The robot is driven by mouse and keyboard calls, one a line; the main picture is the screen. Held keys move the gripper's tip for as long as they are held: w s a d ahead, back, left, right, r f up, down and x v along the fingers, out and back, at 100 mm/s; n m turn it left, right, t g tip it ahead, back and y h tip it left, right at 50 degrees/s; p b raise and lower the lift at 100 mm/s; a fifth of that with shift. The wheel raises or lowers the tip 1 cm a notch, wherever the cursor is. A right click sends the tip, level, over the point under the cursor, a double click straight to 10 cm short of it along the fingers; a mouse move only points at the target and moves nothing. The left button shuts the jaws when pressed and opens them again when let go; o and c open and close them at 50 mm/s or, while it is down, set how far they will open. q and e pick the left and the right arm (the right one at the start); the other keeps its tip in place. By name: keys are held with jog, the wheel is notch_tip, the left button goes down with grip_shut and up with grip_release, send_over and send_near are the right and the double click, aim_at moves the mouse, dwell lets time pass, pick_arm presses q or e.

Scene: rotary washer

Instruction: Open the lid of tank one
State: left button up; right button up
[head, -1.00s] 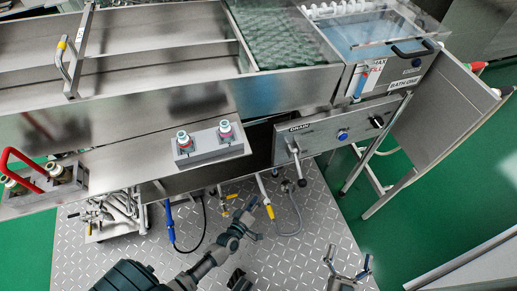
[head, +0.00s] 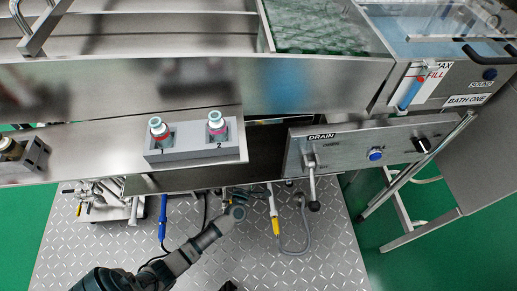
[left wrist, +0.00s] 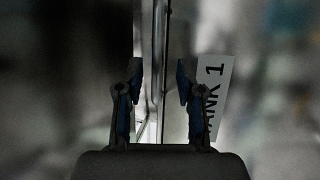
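In the left wrist view my left gripper (left wrist: 154,95) is open, with two blue-padded fingers. A bright vertical metal bar (left wrist: 159,60) runs between and beyond the fingers; I cannot tell whether they touch it. A white label reading "TANK 1" (left wrist: 212,85) stands just right of the right finger, its text turned sideways. In the head view an arm of mine reaches up from the lower left below the steel tank front (head: 160,90); its gripper is not clear there. A metal bar handle (head: 45,27) shows on the tank top at upper left. Which panel is tank one's lid is unclear. My right gripper is not visible.
A grey block with bottles 1 and 2 (head: 195,146) sits on the front ledge. A drain panel (head: 335,150) with a lever is right of it. Bath one (head: 430,45) is at upper right. Hoses and valves hang below.

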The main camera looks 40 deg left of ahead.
pick_arm(q)
jog(key=shift+b+x, duration=0.45)
jog(key=shift+x, duration=2)
jog(key=shift+d, duration=0.1)
grip_shut()
jog(key=shift+d, duration=0.1)
